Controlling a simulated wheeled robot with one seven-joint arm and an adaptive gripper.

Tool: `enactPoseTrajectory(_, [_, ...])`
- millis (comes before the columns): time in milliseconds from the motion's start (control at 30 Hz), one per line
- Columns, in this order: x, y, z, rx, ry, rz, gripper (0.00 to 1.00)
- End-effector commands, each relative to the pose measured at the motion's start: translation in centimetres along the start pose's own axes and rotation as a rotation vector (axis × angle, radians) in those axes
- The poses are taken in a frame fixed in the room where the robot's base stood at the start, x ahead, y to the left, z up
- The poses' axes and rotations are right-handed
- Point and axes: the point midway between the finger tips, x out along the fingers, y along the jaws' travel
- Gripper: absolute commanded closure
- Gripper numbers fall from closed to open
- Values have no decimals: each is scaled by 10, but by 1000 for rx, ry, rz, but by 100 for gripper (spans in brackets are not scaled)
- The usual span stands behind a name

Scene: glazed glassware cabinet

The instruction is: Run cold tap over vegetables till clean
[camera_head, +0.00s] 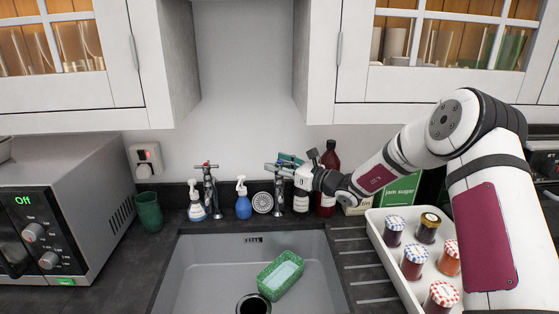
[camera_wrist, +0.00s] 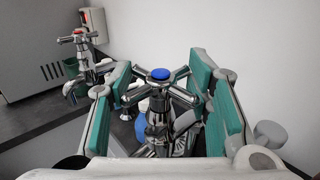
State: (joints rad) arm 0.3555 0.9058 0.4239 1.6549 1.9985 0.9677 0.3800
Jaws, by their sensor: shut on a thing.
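The cold tap (camera_head: 283,182), with a blue cap on its cross handle (camera_wrist: 161,73), stands behind the sink on the right. My gripper (camera_wrist: 163,90) is shut on that cross handle, with its green finger pads on either side of the arms. In the head view my gripper (camera_head: 287,164) partly hides the tap. A second tap (camera_head: 208,187) with a red cap stands to its left. In the sink (camera_head: 210,265) lies a green, speckled, box-like thing (camera_head: 280,276) with a pale top. I cannot make out vegetables or running water.
Spray bottles (camera_head: 243,200), a round strainer (camera_head: 262,203) and a brown bottle (camera_head: 329,180) stand behind the sink. A white tray (camera_head: 397,271) of jars is at right, a green cup (camera_head: 148,211) and microwave (camera_head: 55,205) at left. Cabinets (camera_head: 350,60) overhang the counter.

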Motion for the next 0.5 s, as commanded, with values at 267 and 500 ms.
enactPoseTrajectory(267, [-2, 0, 3, 0, -3, -117, 82])
enactPoseTrajectory(500, [-2, -3, 2, -1, -5, -152, 81])
